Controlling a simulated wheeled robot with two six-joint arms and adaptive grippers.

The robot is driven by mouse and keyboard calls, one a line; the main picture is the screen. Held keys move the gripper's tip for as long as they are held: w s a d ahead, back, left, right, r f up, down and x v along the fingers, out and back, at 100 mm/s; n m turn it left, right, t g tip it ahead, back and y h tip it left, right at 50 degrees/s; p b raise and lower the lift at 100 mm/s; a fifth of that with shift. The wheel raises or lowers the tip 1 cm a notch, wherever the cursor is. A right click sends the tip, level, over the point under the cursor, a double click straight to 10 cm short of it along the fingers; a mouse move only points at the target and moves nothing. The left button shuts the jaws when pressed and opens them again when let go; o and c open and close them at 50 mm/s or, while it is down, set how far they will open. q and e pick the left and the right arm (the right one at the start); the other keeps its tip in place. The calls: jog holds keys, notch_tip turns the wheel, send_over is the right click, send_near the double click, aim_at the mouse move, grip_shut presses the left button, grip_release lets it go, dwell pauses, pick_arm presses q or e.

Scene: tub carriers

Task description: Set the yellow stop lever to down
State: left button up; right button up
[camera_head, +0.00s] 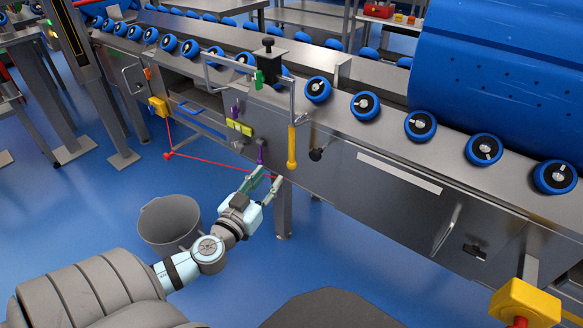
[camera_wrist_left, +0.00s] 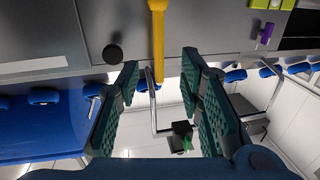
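The yellow lever (camera_head: 292,147) stands vertical on the front of the steel conveyor, its thicker end at the bottom. It also shows in the left wrist view (camera_wrist_left: 158,40), at the top of that upturned picture, between and beyond the fingers. I cannot tell which end is its pivot. My left gripper (camera_head: 268,181) is below and left of the lever, apart from it. Its two green-padded fingers (camera_wrist_left: 160,90) are spread with nothing between them. My right gripper is not in view.
A black knob (camera_head: 316,154) sits just right of the lever. A bent steel tube (camera_head: 245,72) runs above it. A purple handle (camera_head: 260,152) and yellow-green block (camera_head: 239,127) are to its left. A red line (camera_head: 225,167) passes near my gripper. A grey bin (camera_head: 168,220) stands on the floor.

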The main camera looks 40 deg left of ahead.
aim_at(290, 149)
pick_arm(q)
jog(key=x, duration=0.4)
jog(key=p+x, duration=0.1)
jog(key=x, duration=0.9)
jog(key=shift+w+d+r+p, duration=0.1)
jog(key=shift+r+p, duration=0.15)
jog(key=shift+p, duration=0.15)
grip_shut()
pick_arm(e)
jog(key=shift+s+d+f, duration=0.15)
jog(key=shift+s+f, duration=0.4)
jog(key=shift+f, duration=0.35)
